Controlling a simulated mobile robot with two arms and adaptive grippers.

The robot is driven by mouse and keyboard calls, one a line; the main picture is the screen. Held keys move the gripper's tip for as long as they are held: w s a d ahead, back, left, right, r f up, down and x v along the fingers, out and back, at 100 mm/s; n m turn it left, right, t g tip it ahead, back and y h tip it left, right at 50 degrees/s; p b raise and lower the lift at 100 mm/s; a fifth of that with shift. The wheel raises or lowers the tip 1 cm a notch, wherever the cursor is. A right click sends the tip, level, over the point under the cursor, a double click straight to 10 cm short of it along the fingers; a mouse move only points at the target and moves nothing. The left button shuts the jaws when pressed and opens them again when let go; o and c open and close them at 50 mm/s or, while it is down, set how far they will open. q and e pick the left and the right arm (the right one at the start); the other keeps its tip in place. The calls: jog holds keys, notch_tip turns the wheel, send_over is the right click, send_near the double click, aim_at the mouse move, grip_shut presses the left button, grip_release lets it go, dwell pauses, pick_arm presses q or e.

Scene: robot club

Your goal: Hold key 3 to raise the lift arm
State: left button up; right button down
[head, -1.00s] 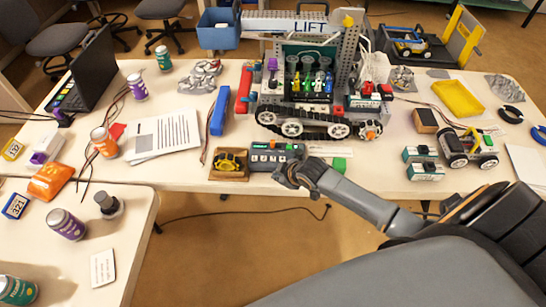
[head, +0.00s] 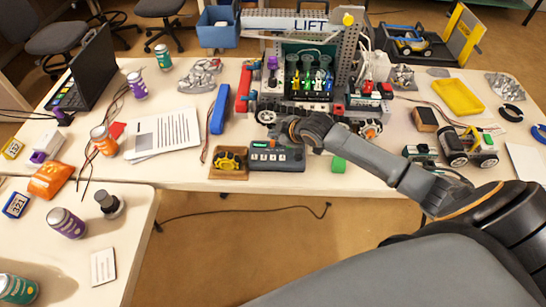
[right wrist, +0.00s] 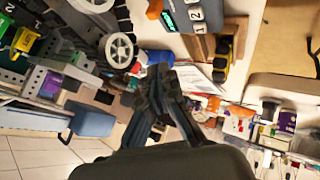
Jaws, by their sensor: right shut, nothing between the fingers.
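The dark grey keypad (head: 277,164) lies near the table's front edge, its row of light keys facing up. It also shows in the right wrist view (right wrist: 205,12), with white keys marked 1 and 2 and a green-lit display. I cannot make out key 3 clearly. My right gripper (head: 287,128) is shut and empty, above the keypad's far side and in front of the tracked robot (head: 313,85). In the right wrist view its fingertips (right wrist: 160,70) are together, apart from the keypad. The lift arm, a beam labelled LIFT (head: 285,23), lies across the robot's top. My left gripper is out of view.
A blue bar (head: 219,109) lies farther left. Small wheeled robots (head: 467,146) stand at the right. A gap separates this table from the front left one.

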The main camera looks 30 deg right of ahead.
jog(key=b, duration=0.7)
send_over(275, 159)
notch_tip(275, 159, down, 6)
jog(key=shift+w+f, duration=0.1)
jog(key=shift+f+b, duration=0.35)
jog(key=shift+f, duration=0.85)
jog(key=shift+f, duration=0.4)
jog(key=shift+f, duration=0.45)
dwell(1.7)
dwell(1.3)
jog(key=shift+r+p, duration=0.9)
